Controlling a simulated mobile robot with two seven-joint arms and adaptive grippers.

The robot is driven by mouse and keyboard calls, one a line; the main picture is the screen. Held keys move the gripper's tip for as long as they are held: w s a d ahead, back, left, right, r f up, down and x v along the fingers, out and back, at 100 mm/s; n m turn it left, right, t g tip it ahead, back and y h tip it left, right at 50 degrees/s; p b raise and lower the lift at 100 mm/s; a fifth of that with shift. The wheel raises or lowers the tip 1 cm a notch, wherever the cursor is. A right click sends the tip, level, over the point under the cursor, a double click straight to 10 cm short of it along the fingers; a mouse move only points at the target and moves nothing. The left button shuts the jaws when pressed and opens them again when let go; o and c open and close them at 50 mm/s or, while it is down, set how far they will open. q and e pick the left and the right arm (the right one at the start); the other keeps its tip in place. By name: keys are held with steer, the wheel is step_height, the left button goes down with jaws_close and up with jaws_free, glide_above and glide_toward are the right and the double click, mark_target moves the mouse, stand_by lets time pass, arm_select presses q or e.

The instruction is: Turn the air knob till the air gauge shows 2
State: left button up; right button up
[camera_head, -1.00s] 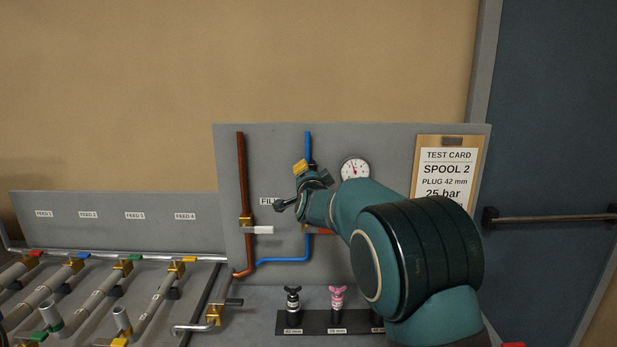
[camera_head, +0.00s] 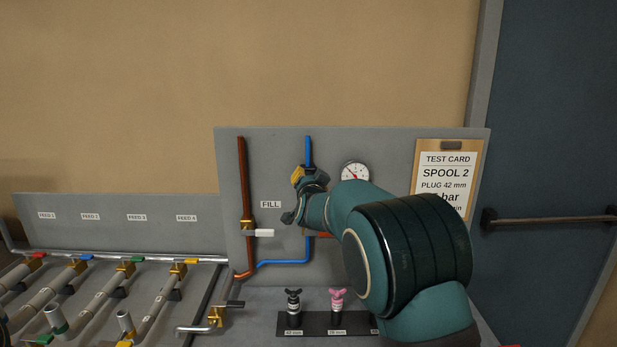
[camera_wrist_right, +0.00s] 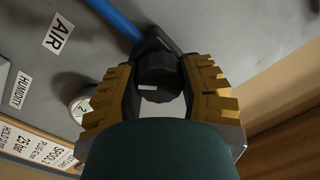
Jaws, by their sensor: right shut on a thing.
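The dark air knob (camera_wrist_right: 158,78) sits on the grey panel at the blue pipe (camera_wrist_right: 118,20), near the AIR label (camera_wrist_right: 58,33) in the right wrist view. My right gripper (camera_wrist_right: 160,90) has its yellow fingers on both sides of the knob and is shut on it. In the head view this gripper (camera_head: 299,178) is at the blue pipe, and my wrist hides most of the knob. The round white gauge (camera_head: 355,171) is just right of it; its thin needle leans to the upper left, but its numbers are too small to read. My left gripper is not in view.
A test card (camera_head: 447,172) hangs right of the gauge, partly behind my arm. A white-handled valve (camera_head: 262,233) is on the copper pipe. Below stands a dark rack (camera_head: 312,323) with black and pink plugs. Several feed pipes lie at the left.

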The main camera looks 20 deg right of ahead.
steer(key=shift+r+n+p, duration=0.25)
steer(key=shift+n+p, duration=0.25)
steer(key=shift+n, duration=0.5)
steer(key=o, duration=1.2)
steer(key=shift+f, duration=0.1)
steer(key=v, duration=1.2)
